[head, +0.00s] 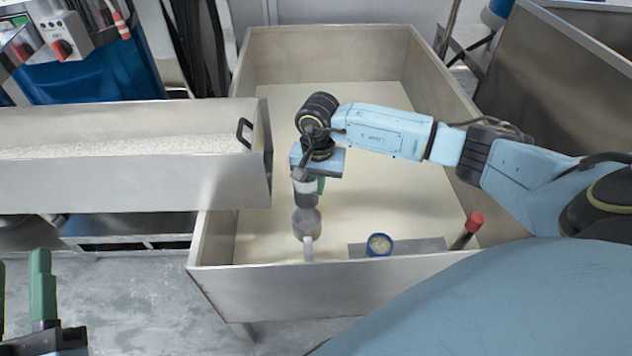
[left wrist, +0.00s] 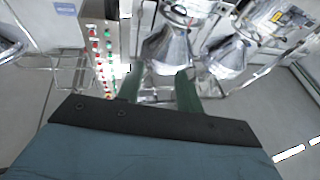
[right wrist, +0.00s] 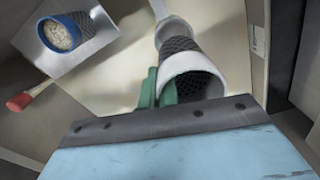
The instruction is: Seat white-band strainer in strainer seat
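The white-band strainer (head: 306,199), a dark mesh cup with a white rim, is upright in the tray. It also shows large in the right wrist view (right wrist: 181,43). My right gripper (right wrist: 157,88) is shut on its rim, with the green fingers close together at the wall. The strainer seat (head: 306,222), a grey holder with a stem, is directly below. The mesh's lower end meets the seat's pale ring (right wrist: 172,25); I cannot tell how deep it sits. My left gripper (left wrist: 160,88) is open and empty, away at the lower left of the head view.
A blue-band strainer (head: 379,244) with pale contents sits in a grey plate (head: 428,245). The tray's walls (head: 330,290) surround this area. A metal trough (head: 120,180) juts over the tray's left side. The tray's back floor is clear.

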